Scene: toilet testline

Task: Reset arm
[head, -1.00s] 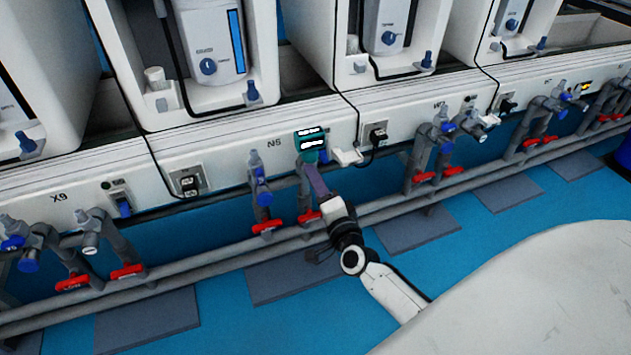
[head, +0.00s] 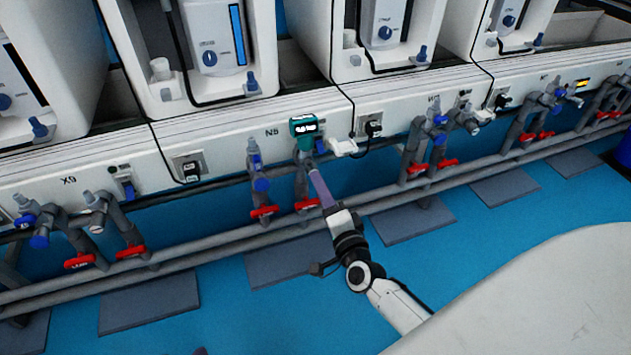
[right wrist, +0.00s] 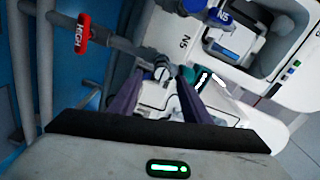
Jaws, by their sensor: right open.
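My right gripper (head: 313,172) reaches up to the grey pipe below the N5 label, with its purple fingers close to a teal device (head: 303,127) with a lit display. In the right wrist view the two purple fingers (right wrist: 157,95) are apart. A clear-topped pipe fitting (right wrist: 161,70) shows beyond and between them, and part of the teal device (right wrist: 187,74) shows beside the right finger. Nothing is visibly gripped. A small purple tip (head: 200,351) at the bottom edge of the head view looks like my left gripper; the rest is out of frame.
Grey pipes with red handles (head: 307,204) and blue valves (head: 261,185) run along the white bench (head: 230,143). A white part (head: 343,147) sticks out right of the teal device. Blue floor (head: 450,240) in front is open, with a pale rounded surface (head: 540,295) at lower right.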

